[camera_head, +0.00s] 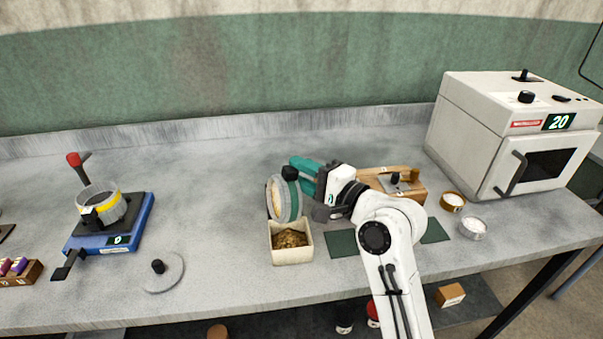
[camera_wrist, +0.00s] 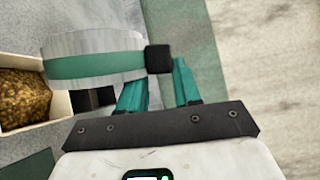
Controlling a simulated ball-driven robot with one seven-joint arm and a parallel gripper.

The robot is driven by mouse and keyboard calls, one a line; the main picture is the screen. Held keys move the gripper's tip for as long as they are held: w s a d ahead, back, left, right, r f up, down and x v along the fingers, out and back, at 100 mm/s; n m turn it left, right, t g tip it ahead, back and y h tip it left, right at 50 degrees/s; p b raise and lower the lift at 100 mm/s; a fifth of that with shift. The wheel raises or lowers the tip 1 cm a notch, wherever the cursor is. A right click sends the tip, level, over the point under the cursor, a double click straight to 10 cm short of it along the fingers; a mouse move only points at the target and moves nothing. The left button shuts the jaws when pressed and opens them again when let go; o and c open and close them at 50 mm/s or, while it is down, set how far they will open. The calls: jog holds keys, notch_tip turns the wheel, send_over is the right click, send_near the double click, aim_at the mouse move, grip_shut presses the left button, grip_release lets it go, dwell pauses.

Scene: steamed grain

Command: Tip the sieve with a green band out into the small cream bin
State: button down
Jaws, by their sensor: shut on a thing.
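The sieve with a green band (camera_head: 285,199) is tipped onto its side above the small cream bin (camera_head: 292,256). Brown grain (camera_head: 290,238) lies in the bin. My gripper (camera_head: 303,178) is shut on the sieve's black handle block. In the wrist view the green-banded sieve (camera_wrist: 95,62) hangs off the teal fingers (camera_wrist: 160,85), held by its dark block. The bin (camera_wrist: 60,104) and its grain (camera_wrist: 24,92) show at the left there. I cannot see whether any grain is still inside the sieve.
A round lid (camera_head: 162,272) lies between the scale and the bin. Dark green mats (camera_head: 343,243) lie beside the bin.

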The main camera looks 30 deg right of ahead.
jog(key=shift+r, duration=0.1)
notch_tip(320, 180, up, 8)
jog(key=n+g+h+p, duration=0.3)
jog(key=n+h+p, duration=0.6)
jog(key=n+p, duration=0.4)
jog(key=shift+n+p, duration=0.3)
jog(key=shift+n, duration=0.3)
